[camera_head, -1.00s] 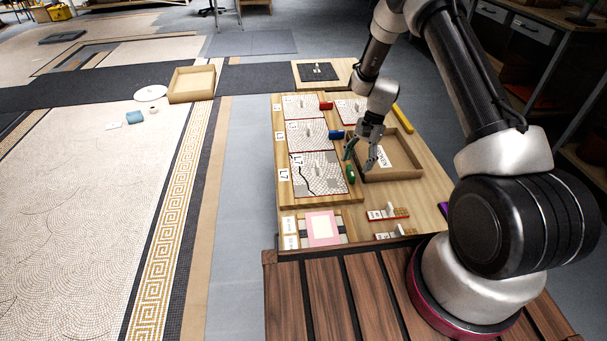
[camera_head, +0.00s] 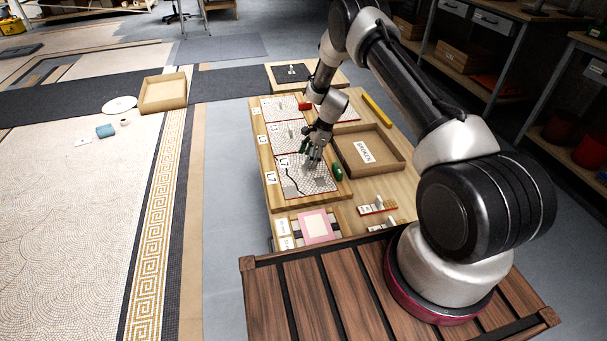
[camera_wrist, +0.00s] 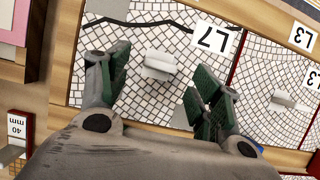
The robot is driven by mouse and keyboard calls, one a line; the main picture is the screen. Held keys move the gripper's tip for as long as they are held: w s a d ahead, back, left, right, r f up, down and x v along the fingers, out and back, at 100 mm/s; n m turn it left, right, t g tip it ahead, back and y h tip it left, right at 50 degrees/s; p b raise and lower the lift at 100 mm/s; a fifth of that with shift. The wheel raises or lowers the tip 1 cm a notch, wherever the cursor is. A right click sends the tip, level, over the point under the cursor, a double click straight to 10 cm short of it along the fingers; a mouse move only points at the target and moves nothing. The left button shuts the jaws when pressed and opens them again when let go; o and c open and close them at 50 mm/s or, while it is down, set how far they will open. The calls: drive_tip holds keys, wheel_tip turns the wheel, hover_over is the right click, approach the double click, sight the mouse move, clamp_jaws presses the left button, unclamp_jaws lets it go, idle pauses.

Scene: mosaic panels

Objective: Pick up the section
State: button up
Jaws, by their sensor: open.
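The mosaic section labelled L7 (camera_head: 322,184) lies flat on the wooden board, with white tiles, a dark wavy line and a red edge. In the wrist view the section (camera_wrist: 140,106) fills the middle, and a pale block-like handle (camera_wrist: 160,66) stands up from it beside the L7 label (camera_wrist: 214,38). My gripper (camera_head: 312,163) is open above this section. In the wrist view its green-padded fingers (camera_wrist: 160,78) are on either side of the handle, apart from it. The height of the fingertips over the section is hard to tell.
Another section, labelled L3 (camera_wrist: 285,95), lies beside it with its own handle. A wooden box marked BROKEN (camera_head: 345,150) stands to the right. A pink-framed panel (camera_head: 316,226) lies in front.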

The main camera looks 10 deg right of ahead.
sight(304, 169)
drive_tip(key=x, duration=0.4)
drive_tip(key=shift+a+f, duration=0.1)
drive_tip(key=shift+f, duration=0.05)
drive_tip(key=shift+w, duration=0.1)
clamp_jaws()
